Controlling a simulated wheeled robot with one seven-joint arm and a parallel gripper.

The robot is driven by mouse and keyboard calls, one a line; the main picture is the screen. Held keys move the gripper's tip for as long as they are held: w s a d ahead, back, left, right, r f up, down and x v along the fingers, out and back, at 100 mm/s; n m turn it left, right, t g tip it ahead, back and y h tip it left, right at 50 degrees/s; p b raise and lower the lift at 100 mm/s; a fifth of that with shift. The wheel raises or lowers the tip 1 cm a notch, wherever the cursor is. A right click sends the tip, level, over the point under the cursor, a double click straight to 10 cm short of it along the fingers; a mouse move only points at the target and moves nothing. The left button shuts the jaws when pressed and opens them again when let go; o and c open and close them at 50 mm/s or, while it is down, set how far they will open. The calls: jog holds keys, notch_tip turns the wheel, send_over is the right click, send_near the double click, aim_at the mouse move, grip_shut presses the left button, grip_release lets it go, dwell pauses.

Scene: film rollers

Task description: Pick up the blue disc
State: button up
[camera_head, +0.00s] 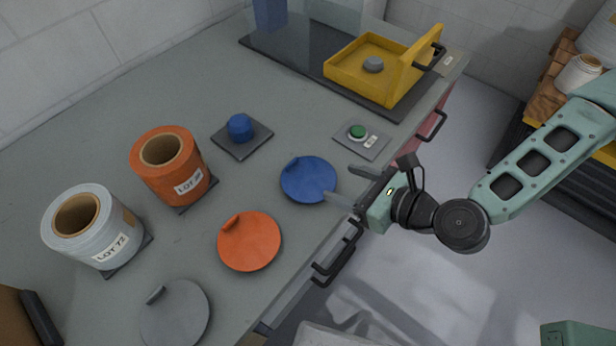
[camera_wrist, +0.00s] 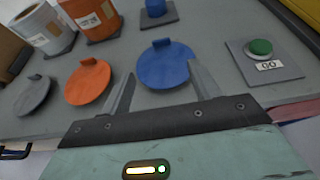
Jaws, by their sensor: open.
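The blue disc (camera_head: 306,181) lies flat on the grey worktop near its front edge, with a small raised tab on its rim. In the wrist view the blue disc (camera_wrist: 166,66) lies ahead of and partly between my fingers, its tab on the far side. My gripper (camera_head: 347,184) is open and empty, at the right side of the disc. In the wrist view my gripper (camera_wrist: 160,88) shows its two fingers wide apart. One fingertip overlaps the disc's right edge in the head view; I cannot tell whether it touches.
An orange disc (camera_head: 249,241) and a grey disc (camera_head: 175,314) lie to the left. Drawer handles (camera_head: 336,255) jut from the front.

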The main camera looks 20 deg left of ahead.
jog(key=p, duration=0.2)
send_near(293, 163)
jog(key=x, duration=0.3)
jog(key=p+x, duration=0.1)
jog(key=x, duration=0.3)
jog(key=shift+w+a+f+p, duration=0.1)
jog(key=shift+a+p, duration=0.15)
jog(key=shift+p, duration=0.1)
jog(key=shift+w+a+f, duration=0.2)
jog(key=shift+a+f, duration=0.1)
jog(key=shift+a, duration=0.05)
jog(key=c, duration=1.1)
